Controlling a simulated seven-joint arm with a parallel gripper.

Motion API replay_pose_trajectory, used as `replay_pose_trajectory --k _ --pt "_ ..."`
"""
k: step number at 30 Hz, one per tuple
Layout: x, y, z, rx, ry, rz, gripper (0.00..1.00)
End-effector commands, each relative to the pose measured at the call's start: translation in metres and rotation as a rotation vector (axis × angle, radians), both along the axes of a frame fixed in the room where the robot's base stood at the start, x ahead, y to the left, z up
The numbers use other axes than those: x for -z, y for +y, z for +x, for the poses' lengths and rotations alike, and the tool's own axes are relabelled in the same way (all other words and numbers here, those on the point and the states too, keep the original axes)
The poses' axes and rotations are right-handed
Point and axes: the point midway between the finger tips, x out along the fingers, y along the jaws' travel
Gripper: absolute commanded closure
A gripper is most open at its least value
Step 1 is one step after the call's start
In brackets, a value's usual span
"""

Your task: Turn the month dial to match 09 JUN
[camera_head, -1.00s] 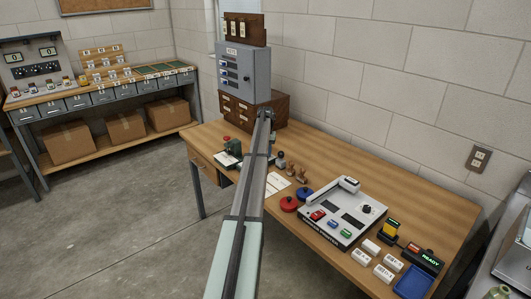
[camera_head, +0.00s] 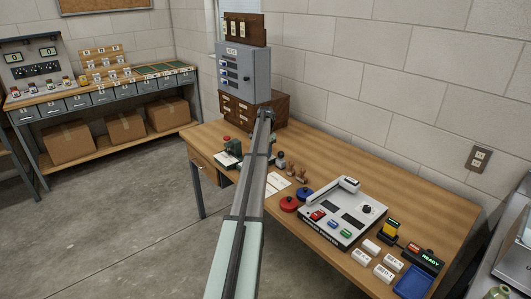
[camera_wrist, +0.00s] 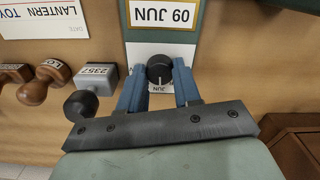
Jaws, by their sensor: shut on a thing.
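The month dial is a round black knob (camera_wrist: 159,68) with a pale pointer line, on a white plate in the wrist view. My gripper (camera_wrist: 159,80) is shut on this dial, with one blue finger on each side. A yellow-framed sign (camera_wrist: 162,13) above the knob reads 09 JUN, upside down in this view. Below the knob, a small white label (camera_wrist: 161,88) shows upside-down letters that look like JUN, partly between the fingers. In the head view, the dark green device (camera_head: 234,148) stands left of my arm, which hides the dial and fingers there.
Wooden-handled stamps (camera_wrist: 55,71) and a grey 2357 stamp (camera_wrist: 97,77) stand close left of my gripper. A LANTERN TOY card (camera_wrist: 42,18) lies beyond them. A drawer cabinet (camera_head: 273,105) stands at the desk's back. A grey counter machine (camera_head: 334,229) is to the right.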

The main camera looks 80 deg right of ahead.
Motion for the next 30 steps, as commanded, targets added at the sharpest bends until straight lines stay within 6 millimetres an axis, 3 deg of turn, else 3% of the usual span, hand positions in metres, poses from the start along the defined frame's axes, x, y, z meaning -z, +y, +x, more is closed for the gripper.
replay_pose_trajectory --k 10,11,18,26,30 --pt "0.000 0.000 0.000 0.001 0.001 -0.001 0.98" --pt "0.000 0.000 0.000 0.001 0.001 -0.001 0.65" --pt "0.000 0.000 0.000 0.001 0.000 0.000 0.43" --pt "-0.001 0.000 0.000 0.000 0.000 0.000 0.43" --pt "-0.011 0.000 0.000 0.000 0.001 -0.001 0.43"
